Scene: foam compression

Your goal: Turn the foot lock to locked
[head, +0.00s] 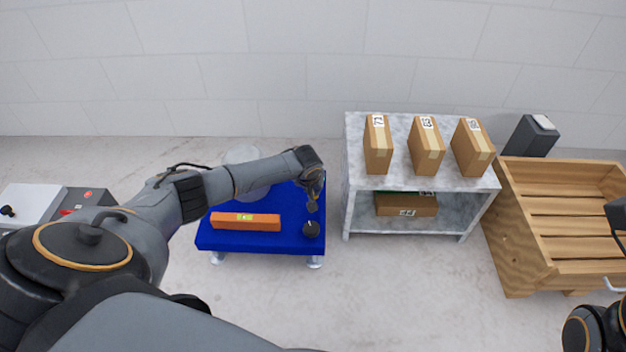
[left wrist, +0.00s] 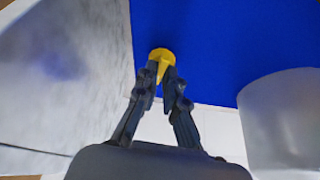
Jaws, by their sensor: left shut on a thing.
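A blue platform (head: 210,240) stands on small metal feet on the floor. My left gripper (head: 315,190) is over its right side, close to the back right corner. In the left wrist view the fingers (left wrist: 161,78) are closed on a small yellow piece with a round top (left wrist: 161,54), against the blue surface. This may be the foot lock; its marking cannot be read. Two dark round knobs, one nearer the gripper (head: 312,207) and one in front (head: 311,229), show at the platform's right side. My right gripper's fingers do not show; only dark arm parts are at the right edge.
A pale cylinder (left wrist: 285,120) stands near the gripper. A marble-look shelf (head: 350,180) with boxes is close on the right, then a wooden crate (head: 520,250). A control box (head: 85,197) is at left.

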